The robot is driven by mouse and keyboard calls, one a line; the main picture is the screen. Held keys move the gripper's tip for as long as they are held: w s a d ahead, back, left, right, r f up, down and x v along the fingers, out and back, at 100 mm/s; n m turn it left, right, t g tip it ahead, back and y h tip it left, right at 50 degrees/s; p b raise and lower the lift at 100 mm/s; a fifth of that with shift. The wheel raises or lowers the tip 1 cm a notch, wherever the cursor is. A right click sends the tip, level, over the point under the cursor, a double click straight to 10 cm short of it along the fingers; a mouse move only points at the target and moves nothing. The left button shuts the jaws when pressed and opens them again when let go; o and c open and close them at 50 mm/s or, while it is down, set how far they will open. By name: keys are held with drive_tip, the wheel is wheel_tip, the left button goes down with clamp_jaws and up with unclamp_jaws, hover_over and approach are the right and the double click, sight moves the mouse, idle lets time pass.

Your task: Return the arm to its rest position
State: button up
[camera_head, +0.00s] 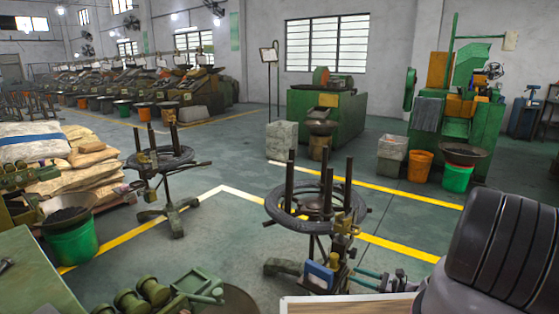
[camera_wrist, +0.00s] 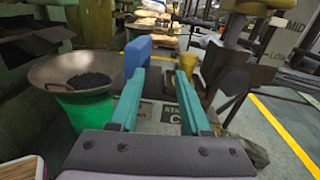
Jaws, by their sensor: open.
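My gripper (camera_wrist: 161,74) shows in the wrist view with its two teal fingers spread apart and nothing held between them. In the head view my gripper (camera_head: 354,278) is low and right of centre, with its fingers pointing left. A blue block-like part (camera_head: 320,274) is just left of the fingertips, low on the front wire stand. A blue part (camera_wrist: 137,55) also shows close to the left fingertip in the wrist view; I cannot tell whether they touch.
The front wire stand (camera_head: 316,203) with upright posts is close by. A green bench (camera_head: 35,275) is at the lower left. A wide bowl (camera_wrist: 88,70) on a green bucket is left in the wrist view. Open floor (camera_head: 225,240) lies between the stands.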

wheel_tip(320, 180, up, 40)
drive_tip(key=w+a+n+g+h, duration=0.1)
drive_tip(key=w+n+g+h, duration=0.1)
drive_tip(key=n+g+h, duration=0.65)
drive_tip(key=s+a+r+n+t+h, duration=0.1)
drive_tip(key=s+a+r+n, duration=0.1)
drive_tip(key=s+r+n, duration=0.45)
drive_tip(key=s+a+r+n+h, duration=0.1)
drive_tip(key=s+r+n, duration=0.15)
drive_tip(key=r, duration=0.75)
drive_tip(key=s+r+n+t+h, duration=0.1)
drive_tip(key=s+r, duration=0.3)
drive_tip(key=s, duration=0.4)
drive_tip(key=s+r+n+t+h, duration=0.1)
drive_tip(key=s+r+t, duration=0.3)
drive_tip(key=s, duration=0.4)
drive_tip(key=shift+s+a+r+h, duration=0.15)
drive_tip(key=shift+a+r+h, duration=0.2)
drive_tip(key=shift+r, duration=0.4)
drive_tip(key=shift+t, duration=0.25)
